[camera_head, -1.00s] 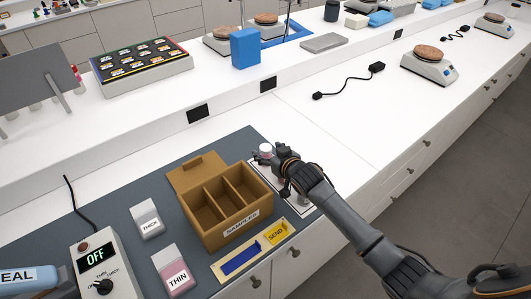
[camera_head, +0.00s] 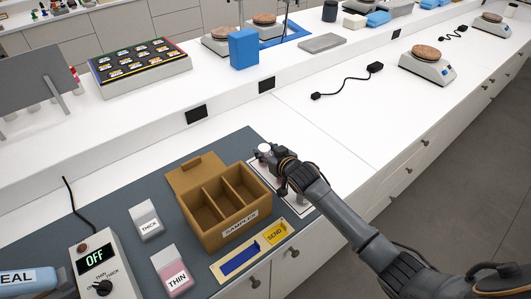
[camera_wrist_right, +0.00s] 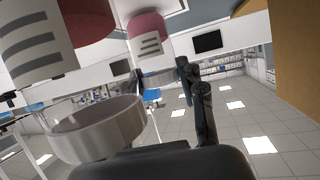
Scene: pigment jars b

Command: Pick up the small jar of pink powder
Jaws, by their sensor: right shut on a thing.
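The small jar of pink powder (camera_wrist_right: 148,28) shows in the right wrist view, upside down in the picture, with a striped white label and a pale lid. The fingers of my right gripper (camera_wrist_right: 162,77) are on either side of its lid and shut on it. A pale round lid (camera_head: 264,148) shows beside the gripper. My left gripper is not seen.
The brown SAMPLES box (camera_head: 222,232) with open compartments stands close to the gripper. THICK (camera_head: 147,222) and THIN (camera_head: 174,272) containers and a control box (camera_head: 97,262) are further left. A yellow SEND pad (camera_head: 276,232) lies in front.

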